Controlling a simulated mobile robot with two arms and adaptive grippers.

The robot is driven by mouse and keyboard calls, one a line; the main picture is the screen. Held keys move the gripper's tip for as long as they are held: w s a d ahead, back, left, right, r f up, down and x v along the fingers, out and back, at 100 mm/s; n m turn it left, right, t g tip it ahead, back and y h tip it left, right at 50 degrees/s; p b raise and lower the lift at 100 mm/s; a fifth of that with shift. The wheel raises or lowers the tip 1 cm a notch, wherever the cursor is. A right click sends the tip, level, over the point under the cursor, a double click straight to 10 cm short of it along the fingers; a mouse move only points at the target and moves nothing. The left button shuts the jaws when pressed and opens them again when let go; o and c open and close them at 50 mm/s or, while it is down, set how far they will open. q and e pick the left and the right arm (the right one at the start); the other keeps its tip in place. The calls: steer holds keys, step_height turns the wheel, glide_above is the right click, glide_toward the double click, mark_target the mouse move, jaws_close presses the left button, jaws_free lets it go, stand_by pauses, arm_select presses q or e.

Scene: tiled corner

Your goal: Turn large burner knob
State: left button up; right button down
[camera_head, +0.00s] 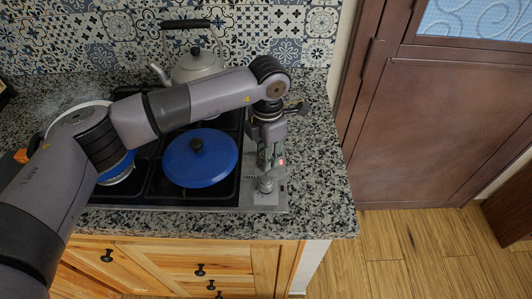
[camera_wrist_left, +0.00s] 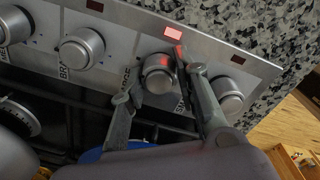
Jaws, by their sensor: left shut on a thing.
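A row of silver knobs sits on the cooktop's metal panel. In the left wrist view, the large burner knob (camera_wrist_left: 158,70) is between the two fingers of my left gripper (camera_wrist_left: 152,76), with the label "LARGE" beside it. The fingers are shut on it. A lit red indicator (camera_wrist_left: 172,34) is next to this knob. In the head view, my left gripper (camera_head: 268,163) points down at the panel (camera_head: 270,198) on the cooktop's right side. The fingers partly hide the knobs there. My right gripper is not in view.
Neighbouring knobs (camera_wrist_left: 80,48) and (camera_wrist_left: 229,95) stand close on both sides. A blue lidded pan (camera_head: 200,165) is left of the gripper. A kettle (camera_head: 195,65) stands behind, partly behind my arm. Granite counter (camera_head: 325,170) to the right is clear.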

arm_select(q)
steer(key=o, duration=1.2)
steer(key=shift+c, duration=0.2)
step_height(320, 180, up, 12)
steer(key=shift+s+d, duration=0.15)
